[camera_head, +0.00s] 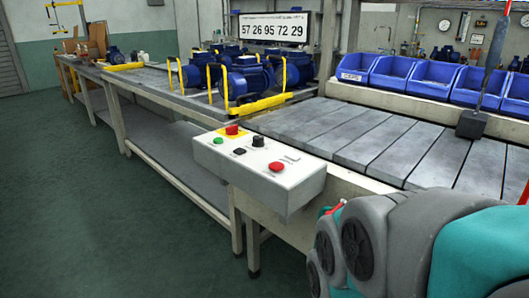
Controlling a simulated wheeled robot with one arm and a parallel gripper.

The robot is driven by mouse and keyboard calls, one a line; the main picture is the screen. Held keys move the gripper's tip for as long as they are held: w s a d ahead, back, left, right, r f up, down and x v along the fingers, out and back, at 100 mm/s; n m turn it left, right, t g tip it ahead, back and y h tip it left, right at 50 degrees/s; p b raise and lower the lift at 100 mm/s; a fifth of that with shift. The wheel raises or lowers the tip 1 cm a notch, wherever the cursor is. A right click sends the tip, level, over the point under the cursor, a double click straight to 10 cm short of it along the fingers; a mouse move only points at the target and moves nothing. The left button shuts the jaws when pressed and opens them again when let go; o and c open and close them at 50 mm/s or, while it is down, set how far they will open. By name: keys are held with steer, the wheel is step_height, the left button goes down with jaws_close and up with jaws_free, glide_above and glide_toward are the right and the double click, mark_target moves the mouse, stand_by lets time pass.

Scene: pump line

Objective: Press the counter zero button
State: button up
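A light grey control box (252,184) is fixed at the near edge of the line, in the middle of the picture. Its top bears a red button (232,130), a green button (219,141), a black knob (258,140), a small black square button (239,152) and a red mushroom button (276,167). No label is legible, so I cannot tell which is the counter zero button. A counter display (273,28) at the back reads 57 26 95 72 29. Part of my arm shows at the lower right; my gripper is out of view.
A slatted grey conveyor (350,130) lies behind the box. Blue motor pumps (247,77) with yellow brackets stand on the bench beyond. Blue bins (428,78) line the back right. Green floor (90,210) is clear at left.

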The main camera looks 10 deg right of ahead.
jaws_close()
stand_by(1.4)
